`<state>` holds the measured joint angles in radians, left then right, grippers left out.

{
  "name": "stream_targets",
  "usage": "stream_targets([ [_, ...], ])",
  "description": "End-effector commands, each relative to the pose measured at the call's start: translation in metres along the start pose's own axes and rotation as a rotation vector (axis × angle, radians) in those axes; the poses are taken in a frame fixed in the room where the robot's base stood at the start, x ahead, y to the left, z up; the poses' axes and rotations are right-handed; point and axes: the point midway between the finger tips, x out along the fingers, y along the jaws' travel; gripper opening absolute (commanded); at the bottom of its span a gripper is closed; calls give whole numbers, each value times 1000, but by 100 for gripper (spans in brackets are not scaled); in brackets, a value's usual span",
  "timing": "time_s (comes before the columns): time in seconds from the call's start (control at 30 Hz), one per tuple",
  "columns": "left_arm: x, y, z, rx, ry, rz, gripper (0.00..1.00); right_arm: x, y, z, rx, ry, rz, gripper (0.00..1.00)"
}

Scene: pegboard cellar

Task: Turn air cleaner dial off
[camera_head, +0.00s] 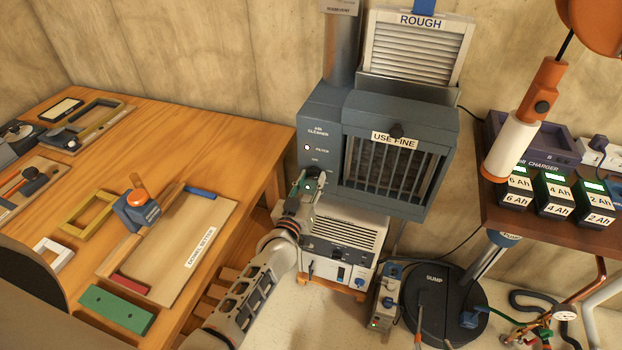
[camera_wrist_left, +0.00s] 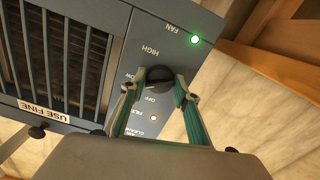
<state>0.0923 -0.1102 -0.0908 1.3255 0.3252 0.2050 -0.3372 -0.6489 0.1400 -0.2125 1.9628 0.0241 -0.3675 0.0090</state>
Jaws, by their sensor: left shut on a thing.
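The air cleaner (camera_head: 318,125) is a dark blue-grey unit with a barred front, standing behind the gap beside the workbench. Its black dial (camera_wrist_left: 158,76) sits on the control panel among the labels HIGH, OFF and a partly covered one. I cannot tell which label the dial points to. In the head view my left gripper (camera_head: 312,183) reaches the lower panel and hides the dial. My right gripper is not in view.
The wooden workbench (camera_head: 262,133) with tools and frames lies left of my left arm. A white louvred unit (camera_head: 340,246) stands below the air cleaner. A charger shelf (camera_head: 500,215) is at the right. A black sump lid (camera_head: 450,305) and hoses are on the floor.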

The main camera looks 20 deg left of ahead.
Motion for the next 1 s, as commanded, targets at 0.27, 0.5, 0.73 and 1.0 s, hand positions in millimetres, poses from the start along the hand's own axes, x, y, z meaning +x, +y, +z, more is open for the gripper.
stream_targets([
  [0.27,1,1,-3,-252,1,1,9,-7,3,-15,-2,7,2,40],
  [0.5,0,1,-3,-481,1,1,9,-11,4,-22,-2,10,3,40],
  [0.73,0,1,-3,-694,2,1,9,-13,5,-26,-2,11,3,40],
  [1.0,1,1,-2,-893,2,0,9,-14,5,-28,-2,12,3,40],
])
